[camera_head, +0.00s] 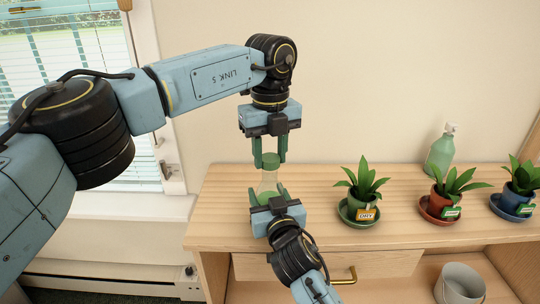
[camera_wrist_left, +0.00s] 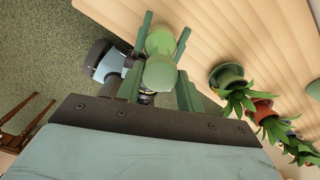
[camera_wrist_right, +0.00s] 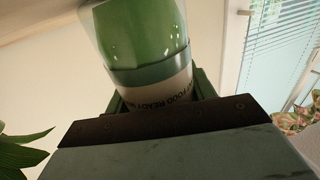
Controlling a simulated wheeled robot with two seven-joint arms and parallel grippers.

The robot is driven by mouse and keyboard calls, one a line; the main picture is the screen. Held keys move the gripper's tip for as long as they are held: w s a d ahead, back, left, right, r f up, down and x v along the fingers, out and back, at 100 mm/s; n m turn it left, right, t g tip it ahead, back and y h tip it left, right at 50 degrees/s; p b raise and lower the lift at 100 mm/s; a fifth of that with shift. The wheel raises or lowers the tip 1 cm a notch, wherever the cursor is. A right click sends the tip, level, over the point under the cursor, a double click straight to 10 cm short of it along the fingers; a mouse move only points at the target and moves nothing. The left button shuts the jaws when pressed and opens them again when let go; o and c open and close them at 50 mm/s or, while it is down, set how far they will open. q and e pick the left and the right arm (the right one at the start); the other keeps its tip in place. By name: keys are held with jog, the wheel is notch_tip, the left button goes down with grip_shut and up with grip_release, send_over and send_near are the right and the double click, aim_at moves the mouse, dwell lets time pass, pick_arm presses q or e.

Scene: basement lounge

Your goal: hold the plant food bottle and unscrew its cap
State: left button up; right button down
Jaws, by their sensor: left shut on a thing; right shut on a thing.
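The plant food bottle (camera_head: 268,181) is upright, pale and translucent green, with a green cap (camera_head: 271,160) on top. My right gripper (camera_head: 268,196) comes from below and is shut on the bottle's body. The right wrist view shows the bottle (camera_wrist_right: 150,75) close up, with a printed label between the fingers. My left gripper (camera_head: 270,152) points down from above, its green fingers shut on the cap. In the left wrist view the round cap (camera_wrist_left: 160,73) lies between the fingers. Whether the cap's thread has come loose is hidden.
A wooden cabinet (camera_head: 325,235) stands behind, with three potted plants (camera_head: 362,190) (camera_head: 450,190) (camera_head: 519,188) to the right. A green pump bottle (camera_head: 440,152) stands at the back. A grey bin (camera_head: 460,285) sits on the lower shelf. A window (camera_head: 75,55) is at left.

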aim_at(270, 157)
jog(key=shift+f, duration=0.1)
pick_arm(q)
jog(key=shift+r, duration=2)
pick_arm(e)
jog(key=shift+c, duration=2.2)
grip_release()
